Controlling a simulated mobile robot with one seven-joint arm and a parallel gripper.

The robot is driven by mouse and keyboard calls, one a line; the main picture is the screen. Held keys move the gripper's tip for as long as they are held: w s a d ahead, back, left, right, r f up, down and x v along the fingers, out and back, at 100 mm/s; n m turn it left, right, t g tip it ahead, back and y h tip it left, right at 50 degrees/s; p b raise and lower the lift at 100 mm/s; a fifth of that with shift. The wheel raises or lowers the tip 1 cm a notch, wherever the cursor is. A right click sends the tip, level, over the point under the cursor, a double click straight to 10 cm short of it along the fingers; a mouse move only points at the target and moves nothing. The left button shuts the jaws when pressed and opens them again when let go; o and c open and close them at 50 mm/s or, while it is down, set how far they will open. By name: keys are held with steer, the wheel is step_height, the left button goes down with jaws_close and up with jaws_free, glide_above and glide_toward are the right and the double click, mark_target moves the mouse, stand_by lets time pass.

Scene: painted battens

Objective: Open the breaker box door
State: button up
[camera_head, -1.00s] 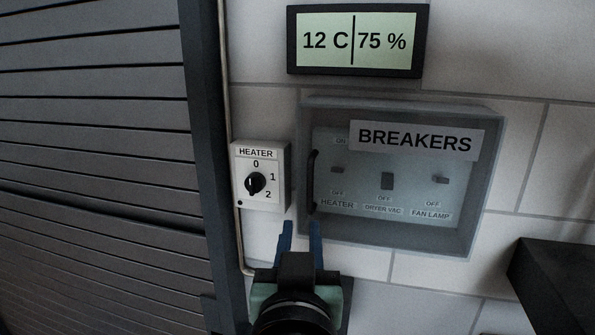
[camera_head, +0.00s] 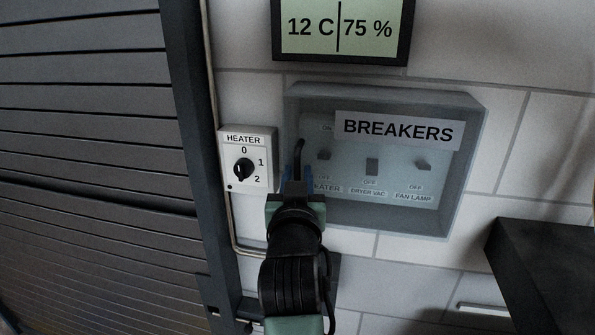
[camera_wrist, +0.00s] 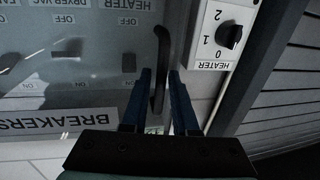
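The breaker box (camera_head: 470,165) is a grey wall box with a see-through door labelled BREAKERS (camera_head: 398,131). The door looks closed. Its dark vertical handle (camera_head: 300,150) is at the door's left side, and it also shows in the wrist view (camera_wrist: 163,45). My gripper (camera_head: 297,178) is at the lower part of the handle. In the wrist view my blue fingers (camera_wrist: 160,75) are apart, one on each side of the handle's line. I cannot tell whether either finger touches it. Breaker switches (camera_head: 372,167) show through the door, partly hidden by my gripper at the lower left.
A white heater dial box (camera_head: 247,160) is close on the left of the breaker box. A pipe and dark slatted shutter (camera_head: 90,130) stand further left. A display (camera_head: 342,28) hangs above. A dark ledge (camera_head: 545,265) juts out at lower right.

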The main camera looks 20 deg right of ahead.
steer(key=shift+c, duration=0.3)
jaws_close()
stand_by(1.2)
